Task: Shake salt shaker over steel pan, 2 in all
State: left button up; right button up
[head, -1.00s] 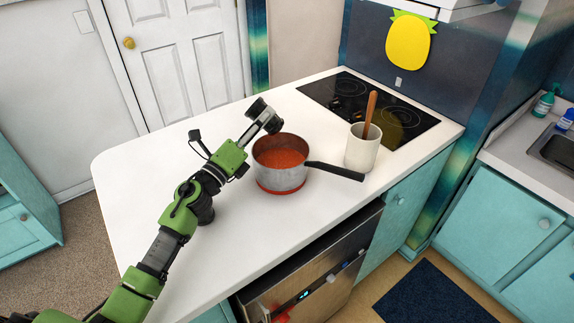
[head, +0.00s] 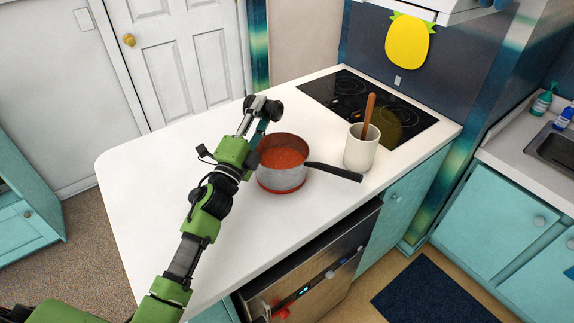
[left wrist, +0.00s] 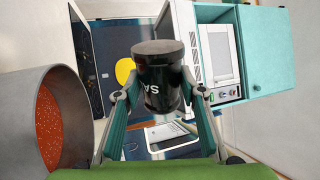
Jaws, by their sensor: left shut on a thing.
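The steel pan (head: 284,181) stands on the white counter with red, white-specked contents and a dark handle pointing right. My left gripper (head: 256,117) is at the pan's back-left rim in the head view. In the left wrist view my left gripper (left wrist: 158,103) is shut on the black salt shaker (left wrist: 158,78), with the letters "SA" showing. The pan (left wrist: 20,110) fills the left of that view, its opening facing right, so the shaker lies roughly sideways, above rim level. In the head view the shaker is small and partly hidden by the fingers. My right gripper is not in view.
A white crock (head: 360,151) with a wooden-handled utensil (head: 370,112) stands right of the pan, near the pan handle. A black cooktop (head: 345,90) lies behind. The counter left of my arm (head: 150,170) is clear. A sink (head: 552,150) is at the far right.

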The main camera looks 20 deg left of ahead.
pick_arm(q)
jog(key=n+y+p, duration=0.1)
jog(key=n, duration=0.2)
jog(key=r+n+y+p, duration=0.1)
jog(key=n, duration=0.2)
jog(key=n+y+p, duration=0.2)
jog(key=n, duration=0.2)
jog(key=shift+d+r+g, duration=0.15)
jog(key=shift+r+g, duration=0.15)
jog(key=shift+r, duration=0.1)
jog(key=n+g+p, duration=0.1)
jog(key=n+p, duration=0.2)
jog(key=n, duration=0.1)
jog(key=n+g+y+p, duration=0.1)
jog(key=n+p, duration=0.3)
jog(key=n, duration=0.1)
jog(key=shift+r, duration=0.2)
jog(key=shift+f+n+g+p, duration=0.15)
jog(key=shift+n+g+p, duration=0.3)
jog(key=shift+n, duration=0.25)
jog(key=shift+f, duration=0.1)
